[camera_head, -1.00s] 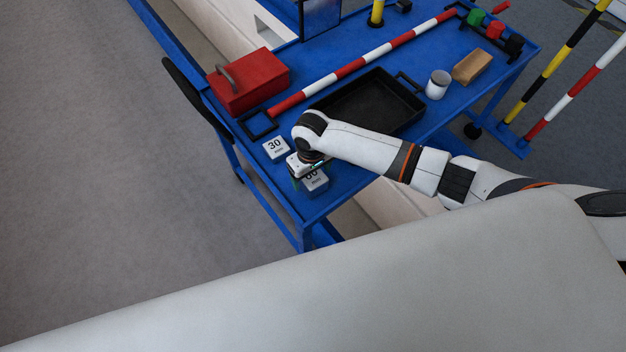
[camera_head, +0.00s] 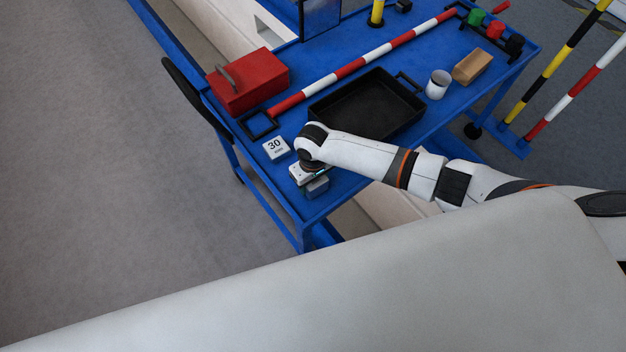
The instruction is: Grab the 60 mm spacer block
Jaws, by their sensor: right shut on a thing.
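The 60 mm spacer block (camera_head: 318,188) is a grey block near the front left corner of the blue trolley top. Its label is now covered by my right gripper (camera_head: 310,180), which comes down over it from above. The right gripper is shut on this block; its fingertips are mostly hidden by the wrist. I cannot tell whether the block is clear of the trolley top. The 30 mm block (camera_head: 275,148), white-topped with a "30" label, lies on the trolley just behind and to the left. My left gripper is not in view.
The blue trolley (camera_head: 345,182) also carries a black tray (camera_head: 368,105), a red box (camera_head: 248,82), a red-and-white bar (camera_head: 375,54), a white mug (camera_head: 438,84) and a tan block (camera_head: 472,67). A black handle (camera_head: 192,92) sticks out at the left end.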

